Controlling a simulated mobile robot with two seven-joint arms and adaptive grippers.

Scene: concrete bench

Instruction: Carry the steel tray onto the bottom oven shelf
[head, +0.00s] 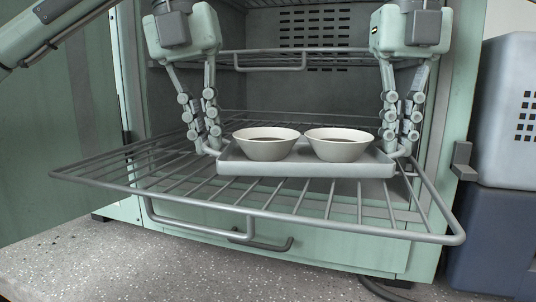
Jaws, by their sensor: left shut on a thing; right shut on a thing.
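The steel tray (305,170) is a flat grey tray carrying two cream bowls, a left bowl (265,151) and a right bowl (338,152), both upright with something dark inside. My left gripper (209,151) is shut on the tray's left handle, and my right gripper (402,153) is shut on its right handle. The tray looks level, over the bottom oven shelf (280,213), a wire rack pulled out toward me. I cannot tell whether the tray touches the rack.
The upper wire shelf (270,68) sits inside the green oven (130,80), behind my grippers. The oven stands on the speckled concrete bench (130,265), clear at the front left. A grey and dark blue box (500,230) stands close on the right.

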